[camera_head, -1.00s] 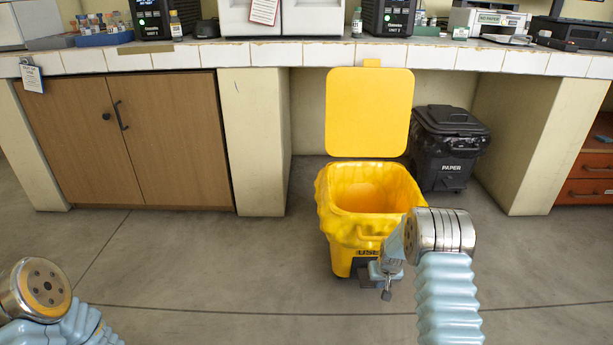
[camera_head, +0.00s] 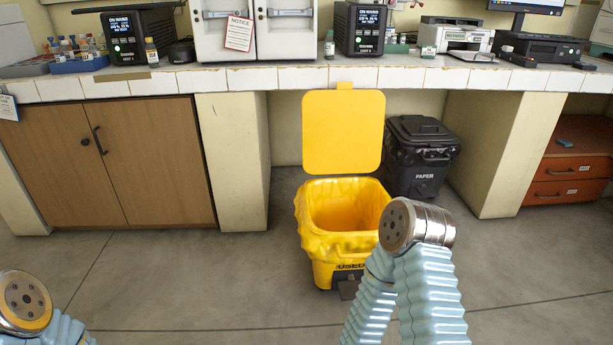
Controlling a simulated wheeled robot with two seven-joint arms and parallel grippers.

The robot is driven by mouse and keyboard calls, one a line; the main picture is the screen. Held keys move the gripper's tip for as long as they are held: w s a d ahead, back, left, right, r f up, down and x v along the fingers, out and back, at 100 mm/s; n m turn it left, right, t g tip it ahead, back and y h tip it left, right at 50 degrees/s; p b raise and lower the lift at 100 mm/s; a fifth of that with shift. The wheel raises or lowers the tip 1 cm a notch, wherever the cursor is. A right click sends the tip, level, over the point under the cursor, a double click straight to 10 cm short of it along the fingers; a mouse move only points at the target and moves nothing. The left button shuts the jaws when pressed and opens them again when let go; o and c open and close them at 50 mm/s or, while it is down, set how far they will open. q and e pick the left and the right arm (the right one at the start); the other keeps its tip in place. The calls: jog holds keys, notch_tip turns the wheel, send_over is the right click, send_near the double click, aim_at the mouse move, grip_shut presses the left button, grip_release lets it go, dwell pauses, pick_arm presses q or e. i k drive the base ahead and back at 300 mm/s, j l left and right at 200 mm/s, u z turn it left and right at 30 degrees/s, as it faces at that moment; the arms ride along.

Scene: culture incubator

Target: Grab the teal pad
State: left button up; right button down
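A small flat blue-teal thing (camera_head: 572,143) lies on top of the orange-red drawer unit under the counter at the far right. It may be the teal pad, but it is too small to tell for sure. My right arm's metal joint and light-blue sleeve stand in front of the yellow bin, and its gripper is not visible. Part of my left arm shows at the lower left corner, with its gripper out of view.
An open yellow bin (camera_head: 314,240) stands on the floor, its lid raised. A black paper bin (camera_head: 424,165) is behind it. The tiled counter (camera_head: 240,78) holds incubators, bottles, a printer (camera_head: 455,38) and a black device (camera_head: 540,47). The floor at front right is clear.

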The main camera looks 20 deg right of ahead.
aim_at(564, 143)
jog(key=z, duration=2.45)
jog(key=i, duration=2.25)
